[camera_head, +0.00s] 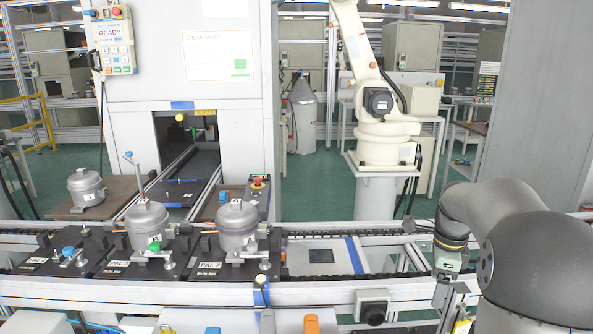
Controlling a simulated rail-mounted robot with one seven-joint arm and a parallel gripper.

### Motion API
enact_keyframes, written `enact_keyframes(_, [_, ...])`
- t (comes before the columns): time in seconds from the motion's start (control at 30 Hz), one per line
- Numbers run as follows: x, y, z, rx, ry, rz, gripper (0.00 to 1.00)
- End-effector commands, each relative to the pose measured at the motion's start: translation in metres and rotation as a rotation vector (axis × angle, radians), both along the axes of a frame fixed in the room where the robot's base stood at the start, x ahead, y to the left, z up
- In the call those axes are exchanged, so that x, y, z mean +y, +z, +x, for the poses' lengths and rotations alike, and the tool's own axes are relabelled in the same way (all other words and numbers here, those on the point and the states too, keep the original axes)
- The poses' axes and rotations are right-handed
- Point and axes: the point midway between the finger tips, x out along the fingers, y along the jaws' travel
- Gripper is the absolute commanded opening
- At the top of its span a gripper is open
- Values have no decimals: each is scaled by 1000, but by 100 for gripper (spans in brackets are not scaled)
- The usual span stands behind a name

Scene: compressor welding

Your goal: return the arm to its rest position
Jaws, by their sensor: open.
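My arm (520,240) is at the right side, its grey links bent over the front of the conveyor line. My gripper (449,300) hangs downward at the arm's end, near the conveyor's front rail and right of the pallets. It is open, and I see nothing held in it. Its fingertips are small and hard to make out against the frame behind.
Compressors stand on black pallets, one on the left pallet (112,266) and one on the pallet marked PAL 2 (209,265). Another compressor (86,187) sits on a brown table. A white robot (377,100) stands behind. The conveyor's middle (322,256) carries no compressor.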

Motion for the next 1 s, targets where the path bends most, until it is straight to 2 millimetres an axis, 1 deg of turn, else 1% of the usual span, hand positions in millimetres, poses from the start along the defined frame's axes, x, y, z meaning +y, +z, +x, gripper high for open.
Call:
enact_keyframes(0.03, [34, 5, -21, -6, 203, -3, 79])
enact_keyframes(0.07, [52, 5, -34, -8, 332, -4, 79])
enact_keyframes(0.1, [74, 5, -52, -12, 504, -7, 79])
enact_keyframes(0.17, [105, 1, -81, -16, 763, -12, 79])
enact_keyframes(0.2, [123, -3, -103, -18, 934, -15, 79])
enact_keyframes(0.27, [147, -10, -134, -22, 1178, -21, 79])
enact_keyframes(0.3, [159, -16, -155, -24, 1330, -25, 79])
enact_keyframes(0.33, [167, -21, -169, -24, 1436, -27, 79])
enact_keyframes(0.4, [182, -32, -199, -27, 1651, -33, 79])
enact_keyframes(0.5, [193, -46, -230, -27, 1871, -38, 79])
enact_keyframes(0.6, [198, -53, -246, -28, 1992, -42, 79])
enact_keyframes(0.67, [199, -55, -250, -27, 2025, -42, 79])
enact_keyframes(1.0, [199, -56, -251, -27, 2032, -41, 79])
